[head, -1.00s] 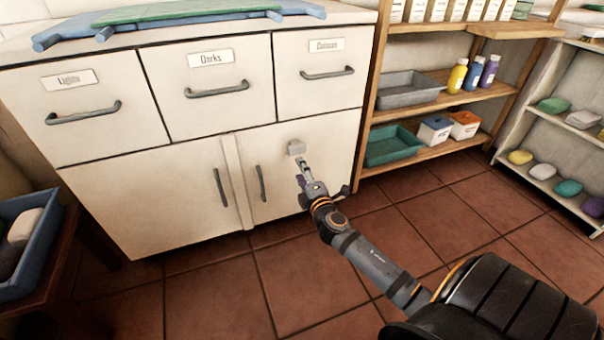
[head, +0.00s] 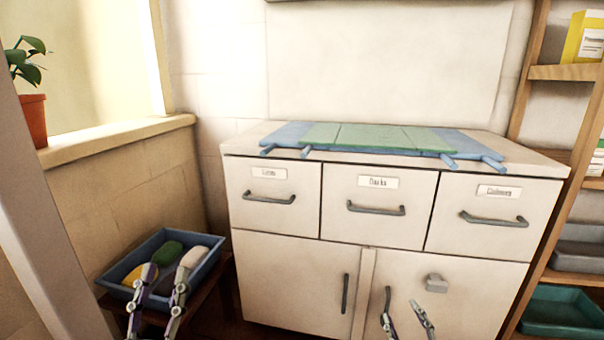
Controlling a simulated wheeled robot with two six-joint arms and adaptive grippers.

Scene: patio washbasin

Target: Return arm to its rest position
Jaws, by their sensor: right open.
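My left gripper (head: 165,275) is at the lower left, its two fingers apart with nothing seen between them. In the picture it overlaps a blue crate (head: 113,285). My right gripper (head: 403,314) is at the bottom edge, in front of the white cabinet (head: 290,270). Whether the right fingers touch the door cannot be told. Both arms behind the fingers are out of view.
The cabinet's three labelled drawers and two doors look closed. Blue and green boards (head: 370,137) lie on its top. The crate holds rounded pieces and stands on a dark stool (head: 205,318). Shelves with a teal tray (head: 560,312) are at right; a potted plant (head: 32,118) sits on the left ledge.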

